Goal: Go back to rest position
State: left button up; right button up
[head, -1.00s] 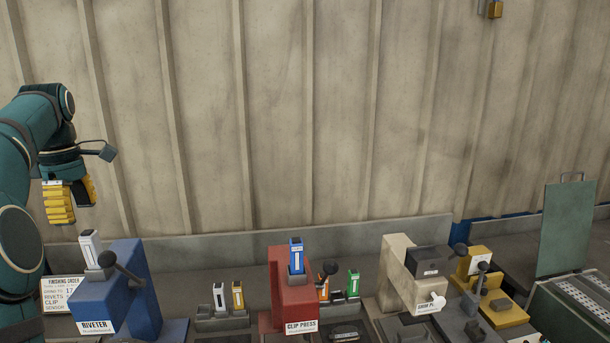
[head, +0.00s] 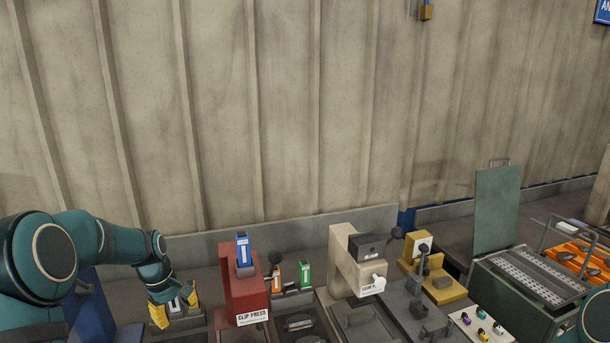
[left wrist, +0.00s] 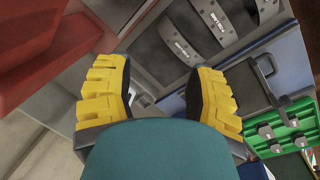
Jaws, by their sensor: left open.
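My left gripper (head: 172,304) hangs low at the left of the head view, left of the red clip press (head: 238,295). Its yellow fingers are apart. It appears close to or in front of a small holder with a white cartridge (head: 175,304), and I cannot tell whether they touch. In the left wrist view the open fingers (left wrist: 158,100) have nothing visible gripped between them. My right gripper is not in view; only a teal piece of my arm shows at the lower right edge of the head view.
A beige press (head: 345,262) and a yellow fixture (head: 446,288) stand to the right. Farther right are a green metal case (head: 520,306) with its lid up and an orange tray (head: 572,254).

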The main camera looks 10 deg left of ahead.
pick_arm(q)
jog(key=s+d+f+m, duration=0.2)
jog(key=s+d+f, duration=0.1)
jog(key=d+f, duration=0.3)
jog(key=s+d+f+m+h, duration=0.1)
jog(key=s+d+f+m, duration=0.2)
jog(key=d+f, duration=0.3)
jog(key=s+d+f+m+h, duration=0.1)
jog(key=s+d+f+m, duration=0.2)
jog(key=d, duration=1)
jog(key=shift+s+d+f+t, duration=0.1)
jog(key=shift+s+f+t, duration=0.05)
jog(key=shift+f, duration=0.65)
jog(key=shift+s+f+t, duration=0.15)
jog(key=shift+f, duration=0.65)
jog(key=s+d+f+m, duration=0.2)
jog(key=s+d+m, duration=0.1)
jog(key=s+d, duration=0.35)
notch_tip(320, 180, down, 12)
jog(key=s+b, duration=0.2)
jog(key=b, duration=0.9)
jog(key=shift+d+h+b, duration=0.3)
jog(key=shift+h, duration=0.1)
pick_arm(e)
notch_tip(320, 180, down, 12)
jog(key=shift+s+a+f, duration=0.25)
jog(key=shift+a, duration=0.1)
pick_arm(q)
jog(key=shift+s, duration=0.1)
